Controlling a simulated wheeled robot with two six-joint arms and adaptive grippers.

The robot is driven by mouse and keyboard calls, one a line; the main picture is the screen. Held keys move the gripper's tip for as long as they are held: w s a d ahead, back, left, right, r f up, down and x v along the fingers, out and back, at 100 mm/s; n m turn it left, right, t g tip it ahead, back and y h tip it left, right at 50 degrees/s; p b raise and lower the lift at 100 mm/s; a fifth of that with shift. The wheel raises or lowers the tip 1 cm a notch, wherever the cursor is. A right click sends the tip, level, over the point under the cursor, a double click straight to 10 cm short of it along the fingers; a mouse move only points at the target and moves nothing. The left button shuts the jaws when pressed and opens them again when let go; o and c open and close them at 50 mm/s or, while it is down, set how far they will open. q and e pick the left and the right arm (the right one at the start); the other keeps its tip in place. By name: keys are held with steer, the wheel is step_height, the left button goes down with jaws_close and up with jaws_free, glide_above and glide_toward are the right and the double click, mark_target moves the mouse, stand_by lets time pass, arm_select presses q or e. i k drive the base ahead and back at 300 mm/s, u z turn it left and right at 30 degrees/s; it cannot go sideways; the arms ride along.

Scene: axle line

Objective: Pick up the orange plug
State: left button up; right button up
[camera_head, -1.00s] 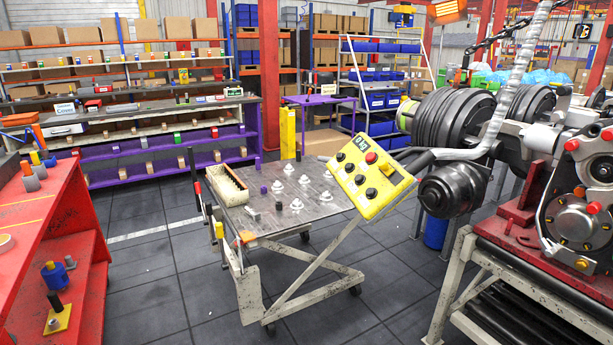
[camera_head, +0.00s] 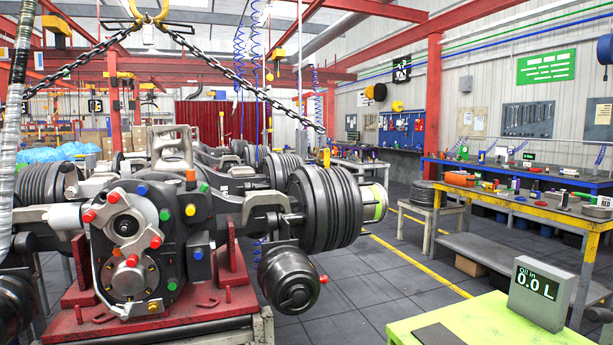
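Several small coloured plugs or caps sit on the grey axle housing (camera_head: 165,228) at the left of the head view. One looks orange (camera_head: 190,175), at the upper right of the housing, close to a green one (camera_head: 203,187) and above a yellow one (camera_head: 190,209). No other clearly orange plug can be made out. Neither of my grippers shows in this view.
The axle rests on a red stand (camera_head: 100,318). Chains (camera_head: 235,62) hang above it. A green table (camera_head: 465,325) with an oil display (camera_head: 541,292) is at front right. Benches with small items (camera_head: 520,195) stand behind. Dark floor (camera_head: 375,275) is open between.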

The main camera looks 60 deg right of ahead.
mark_target(190, 174)
steer(key=z, duration=2)
steer(key=i, duration=0.95)
steer(key=u, duration=0.05)
